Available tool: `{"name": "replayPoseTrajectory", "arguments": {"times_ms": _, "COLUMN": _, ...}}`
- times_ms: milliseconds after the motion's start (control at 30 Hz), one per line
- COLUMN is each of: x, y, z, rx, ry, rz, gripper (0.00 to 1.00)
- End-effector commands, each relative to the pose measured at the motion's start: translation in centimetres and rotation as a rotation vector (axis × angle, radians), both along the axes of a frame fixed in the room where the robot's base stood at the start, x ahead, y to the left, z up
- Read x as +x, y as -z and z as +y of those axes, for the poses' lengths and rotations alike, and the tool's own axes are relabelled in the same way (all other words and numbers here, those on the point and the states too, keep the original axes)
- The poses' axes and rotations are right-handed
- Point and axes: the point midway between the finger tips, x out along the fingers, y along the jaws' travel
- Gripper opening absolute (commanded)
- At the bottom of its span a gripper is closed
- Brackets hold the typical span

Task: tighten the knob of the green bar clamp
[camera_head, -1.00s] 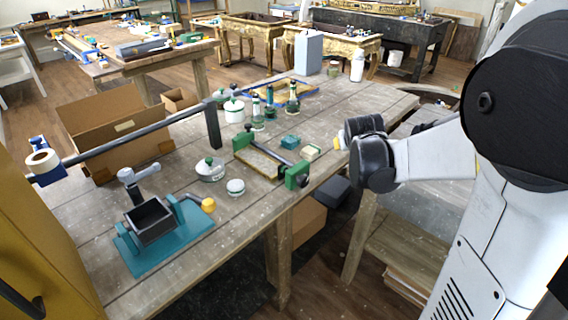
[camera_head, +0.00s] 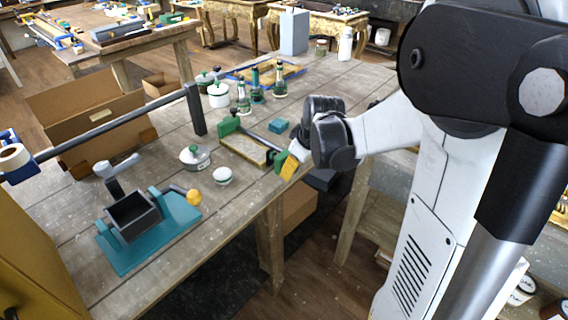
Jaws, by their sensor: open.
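The green bar clamp (camera_head: 229,126) lies across a wooden board on the workbench, with one green jaw at the far left and the other green end (camera_head: 280,161) near the bench's right edge. A dark bar joins them. I cannot tell whether the gripper touches the clamp.
A teal-based vise (camera_head: 135,235) with a yellow-knobbed handle stands at the front left. A white round tin (camera_head: 195,158) and a smaller white jar (camera_head: 222,176) sit left of the clamp. A teal box (camera_head: 278,126) lies behind it. A cardboard box (camera_head: 90,115) stands at left.

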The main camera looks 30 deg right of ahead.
Motion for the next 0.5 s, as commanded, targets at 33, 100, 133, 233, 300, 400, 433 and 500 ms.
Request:
{"name": "replayPoseTrajectory", "arguments": {"times_ms": 33, "x": 0.28, "y": 0.69, "z": -0.02, "rx": 0.000, "ry": 0.000, "rz": 0.000, "gripper": 0.58}}
{"name": "replayPoseTrajectory", "arguments": {"times_ms": 100, "x": 0.45, "y": 1.07, "z": -0.03, "rx": 0.000, "ry": 0.000, "rz": 0.000, "gripper": 0.58}}
{"name": "replayPoseTrajectory", "arguments": {"times_ms": 133, "x": 0.50, "y": 1.18, "z": -0.03, "rx": -0.001, "ry": 0.000, "rz": 0.000, "gripper": 0.58}}
{"name": "replayPoseTrajectory", "arguments": {"times_ms": 233, "x": 0.61, "y": 1.32, "z": -0.05, "rx": -0.001, "ry": 0.000, "rz": 0.000, "gripper": 0.58}}
{"name": "replayPoseTrajectory", "arguments": {"times_ms": 300, "x": 0.61, "y": 1.29, "z": -0.06, "rx": -0.001, "ry": 0.000, "rz": 0.000, "gripper": 0.58}}
{"name": "replayPoseTrajectory", "arguments": {"times_ms": 400, "x": 0.60, "y": 1.26, "z": -0.06, "rx": -0.001, "ry": 0.000, "rz": 0.000, "gripper": 0.58}}
{"name": "replayPoseTrajectory", "arguments": {"times_ms": 433, "x": 0.60, "y": 1.26, "z": -0.05, "rx": -0.001, "ry": 0.000, "rz": 0.000, "gripper": 0.58}}
{"name": "replayPoseTrajectory", "arguments": {"times_ms": 500, "x": 0.60, "y": 1.26, "z": -0.05, "rx": -0.001, "ry": 0.000, "rz": 0.000, "gripper": 0.38}}
